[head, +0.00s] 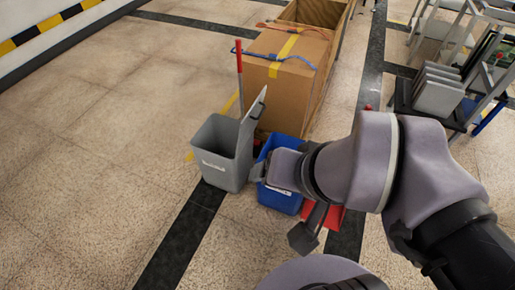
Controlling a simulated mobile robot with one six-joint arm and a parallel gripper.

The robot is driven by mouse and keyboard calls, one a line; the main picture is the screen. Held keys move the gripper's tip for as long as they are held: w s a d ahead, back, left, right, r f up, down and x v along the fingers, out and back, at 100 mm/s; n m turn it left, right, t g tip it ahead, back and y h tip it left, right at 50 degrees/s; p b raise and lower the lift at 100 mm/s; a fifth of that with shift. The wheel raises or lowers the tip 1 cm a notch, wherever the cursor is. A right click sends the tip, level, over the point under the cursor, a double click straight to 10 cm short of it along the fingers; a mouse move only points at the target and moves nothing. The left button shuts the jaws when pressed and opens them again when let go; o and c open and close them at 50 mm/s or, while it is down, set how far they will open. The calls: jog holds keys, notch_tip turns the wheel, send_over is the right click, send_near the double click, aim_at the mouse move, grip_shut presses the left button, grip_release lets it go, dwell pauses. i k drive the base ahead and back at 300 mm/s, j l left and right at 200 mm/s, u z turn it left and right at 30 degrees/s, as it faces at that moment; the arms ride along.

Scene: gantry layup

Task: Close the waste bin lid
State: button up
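A grey waste bin (220,164) stands on the floor left of centre, its top open. Its grey lid (250,126) stands nearly upright along the bin's right side. My gripper (260,172) is at the end of my arm, just right of the grey bin and in front of a blue bin (279,201). It appears apart from the lid, lower and to its right. Its fingers are small and partly hidden by my wrist, so I cannot tell whether they are open or shut.
A cardboard box (290,82) with yellow tape and a blue strap stands behind the bins. A red pole (239,75) rises behind the grey bin. A red object (334,217) lies beside the blue bin. The left floor is clear.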

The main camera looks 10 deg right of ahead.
aim_at(249, 123)
jog(key=k+j+z, duration=0.15)
jog(key=k+j, duration=0.15)
jog(key=k, duration=0.15)
jog(key=i+l+z, duration=0.15)
jog(key=i+l, duration=0.15)
jog(key=i, duration=0.2)
jog(key=i+l+z, duration=0.1)
jog(key=i, duration=0.45)
jog(key=i+l+z, duration=0.15)
jog(key=i+l, duration=0.15)
jog(key=i, duration=0.25)
